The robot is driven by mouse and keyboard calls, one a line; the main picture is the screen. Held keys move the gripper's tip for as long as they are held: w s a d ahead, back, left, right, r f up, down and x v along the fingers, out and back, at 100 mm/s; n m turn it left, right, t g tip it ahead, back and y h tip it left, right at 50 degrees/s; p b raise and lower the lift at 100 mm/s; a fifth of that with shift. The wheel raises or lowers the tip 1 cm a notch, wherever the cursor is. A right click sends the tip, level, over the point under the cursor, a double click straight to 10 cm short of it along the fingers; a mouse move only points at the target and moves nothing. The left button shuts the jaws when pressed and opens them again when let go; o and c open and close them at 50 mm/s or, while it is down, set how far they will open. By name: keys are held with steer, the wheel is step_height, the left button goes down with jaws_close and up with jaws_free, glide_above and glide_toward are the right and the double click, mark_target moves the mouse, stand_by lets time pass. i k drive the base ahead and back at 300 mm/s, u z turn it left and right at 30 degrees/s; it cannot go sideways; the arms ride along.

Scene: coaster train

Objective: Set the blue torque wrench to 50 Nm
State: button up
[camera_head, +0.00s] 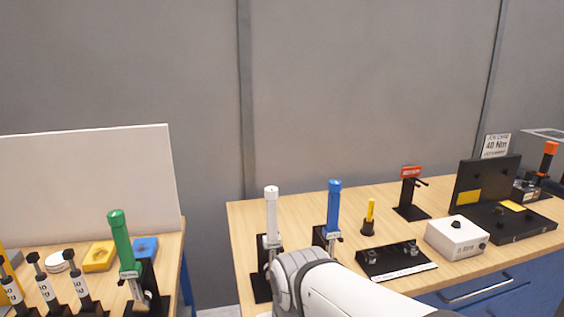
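The blue torque wrench (334,204) stands upright on the right-hand table, its blue grip up, at a black stand with a small pale label. Its lower part is hidden behind my arm. No scale reading on it can be made out. My arm's white and grey links come in from the bottom edge, in front of the wrench's stand. My gripper does not show, so I cannot see its fingers. A white box (457,238) with a black knob and partly legible "Nm" lettering sits farther right. A job card (495,146) at the back reads 40 Nm.
A white-handled wrench (271,211) stands left of the blue one. A yellow-handled tool (369,217), a black plate (396,260) and a red-topped stand (411,190) are to the right. A green-handled wrench (121,243) is on the left table (172,256). A gap separates the tables.

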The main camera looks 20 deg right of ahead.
mark_target(334, 185)
steer(key=z, duration=0.25)
steer(key=i, duration=0.65)
steer(key=z, duration=0.45)
steer(key=k, duration=0.85)
steer(key=z, duration=0.2)
steer(key=i, duration=0.85)
steer(key=u, duration=0.1)
